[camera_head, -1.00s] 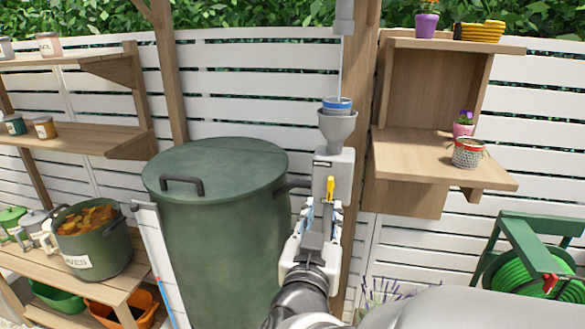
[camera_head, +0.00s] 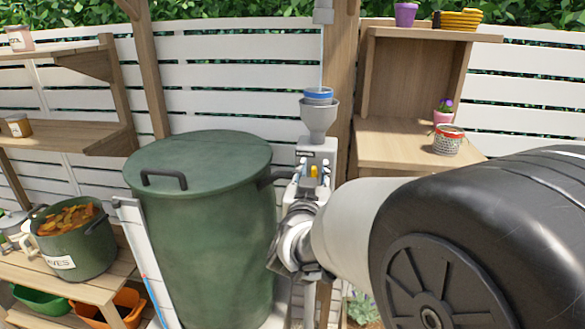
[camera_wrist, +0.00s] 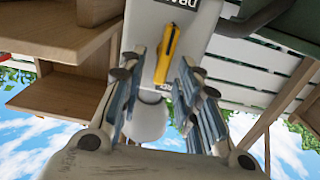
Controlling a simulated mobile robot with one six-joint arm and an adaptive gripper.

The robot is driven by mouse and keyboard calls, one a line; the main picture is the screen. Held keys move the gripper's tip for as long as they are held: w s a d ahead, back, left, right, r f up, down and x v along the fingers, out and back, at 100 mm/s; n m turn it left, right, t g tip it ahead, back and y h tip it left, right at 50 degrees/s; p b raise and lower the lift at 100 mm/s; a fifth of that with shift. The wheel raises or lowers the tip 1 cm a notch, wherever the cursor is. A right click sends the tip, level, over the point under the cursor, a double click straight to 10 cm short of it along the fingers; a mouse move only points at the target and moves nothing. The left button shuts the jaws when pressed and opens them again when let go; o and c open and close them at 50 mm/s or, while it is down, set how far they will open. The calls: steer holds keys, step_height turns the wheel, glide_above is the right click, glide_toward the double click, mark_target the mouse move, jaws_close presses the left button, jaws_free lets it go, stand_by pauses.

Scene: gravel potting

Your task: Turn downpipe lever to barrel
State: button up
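The yellow lever (camera_head: 314,171) is on the front of a grey downpipe box (camera_head: 317,151). In the wrist view the lever (camera_wrist: 168,52) looks slightly tilted, with one end between my finger pads. My gripper (camera_head: 311,177) is at the box; in the wrist view it (camera_wrist: 160,82) is open, with a blue-grey pad on each side of the lever. I cannot tell whether a pad touches it. The green barrel (camera_head: 205,235) stands left of the box, lid on, joined to it by a short dark pipe (camera_head: 279,176). My arm hides the box's lower part.
A grey funnel (camera_head: 319,117) with a blue-ringed cup sits above the box, under the upper pipe (camera_head: 323,12). A wooden post (camera_head: 341,80) stands behind. A shelf with a tin (camera_head: 448,140) is at right. A pot of leaves (camera_head: 76,238) is at left.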

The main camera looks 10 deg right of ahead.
steer(key=shift+c, duration=0.5)
jaws_close()
steer(key=shift+n, duration=0.3)
steer(key=n+p, duration=0.2)
steer(key=n, duration=0.1)
steer(key=a+n+p, duration=0.1)
steer(key=n+p, duration=0.1)
steer(key=n, duration=0.1)
steer(key=shift+w+a+f, duration=0.1)
steer(key=shift+w, duration=0.1)
steer(key=n+p, duration=0.1)
steer(key=n, duration=0.1)
steer(key=n+p, duration=0.2)
steer(key=n, duration=0.1)
steer(key=shift+w+a+f+n, duration=0.1)
steer(key=shift+a+f+n, duration=0.2)
steer(key=shift+a+f, duration=0.1)
steer(key=n+p, duration=0.1)
steer(key=n, duration=0.1)
steer(key=f+n+p, duration=0.1)
steer(key=n+p, duration=0.1)
steer(key=n, duration=0.1)
steer(key=shift+a+f+n, duration=0.1)
steer(key=shift+n, duration=0.2)
